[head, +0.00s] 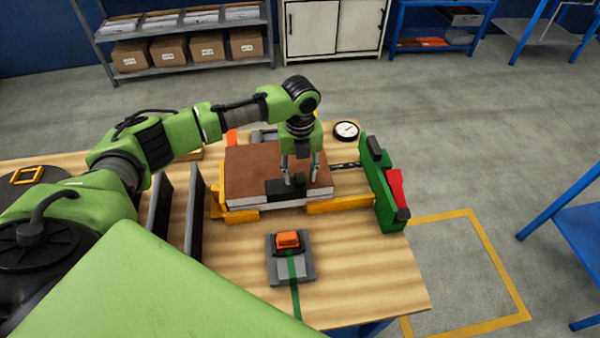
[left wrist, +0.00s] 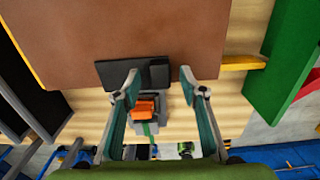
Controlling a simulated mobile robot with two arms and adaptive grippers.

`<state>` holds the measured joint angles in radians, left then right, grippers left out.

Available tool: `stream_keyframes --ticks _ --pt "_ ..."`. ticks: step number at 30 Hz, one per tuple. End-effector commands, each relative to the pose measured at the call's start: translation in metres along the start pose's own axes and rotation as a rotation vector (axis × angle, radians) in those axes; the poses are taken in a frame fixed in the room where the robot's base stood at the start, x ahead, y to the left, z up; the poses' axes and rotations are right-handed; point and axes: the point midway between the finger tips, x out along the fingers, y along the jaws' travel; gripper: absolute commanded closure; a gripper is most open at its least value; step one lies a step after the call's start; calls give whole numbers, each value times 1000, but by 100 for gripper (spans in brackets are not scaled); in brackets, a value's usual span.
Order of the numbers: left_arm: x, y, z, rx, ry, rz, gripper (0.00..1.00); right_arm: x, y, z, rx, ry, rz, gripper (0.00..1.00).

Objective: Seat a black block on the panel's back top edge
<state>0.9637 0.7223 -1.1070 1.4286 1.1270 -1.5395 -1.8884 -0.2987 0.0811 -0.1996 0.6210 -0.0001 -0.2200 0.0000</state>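The brown-topped panel (head: 250,165) with pale sides lies flat on the wooden table; its brown face fills the upper left wrist view (left wrist: 140,35). A black block (head: 279,190) sits at the panel's near edge in the head view. It also shows just beyond the fingertips in the left wrist view (left wrist: 115,73). My left gripper (head: 301,180) points down over this block with its two fingers apart. In the left wrist view the fingertips (left wrist: 160,78) overlap the block's lower side; I cannot tell whether they touch it. My right gripper is not in view.
Yellow stops (head: 340,204) border the panel. A green fixture (head: 383,185) with red and black parts stands on the right. An orange button on a grey base (head: 289,240) sits in front. Two dark upright plates (head: 193,215) stand left. A round dial (head: 346,130) lies behind.

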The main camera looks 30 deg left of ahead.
Motion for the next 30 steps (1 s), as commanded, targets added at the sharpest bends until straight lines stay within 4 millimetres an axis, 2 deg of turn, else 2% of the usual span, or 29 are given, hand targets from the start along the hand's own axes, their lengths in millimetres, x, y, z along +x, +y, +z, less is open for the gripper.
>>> stream_keyframes --ticks 5,8,21,25,30 --pt "-4 0 0 0 -1 -1 62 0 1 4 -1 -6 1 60" --pt "-15 -1 1 0 -3 -3 62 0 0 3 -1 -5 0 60" --pt "-102 -1 1 0 -2 -3 62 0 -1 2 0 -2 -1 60" --pt "-115 0 0 0 -1 -1 62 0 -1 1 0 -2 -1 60" --pt "-120 0 0 0 0 0 62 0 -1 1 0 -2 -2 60"
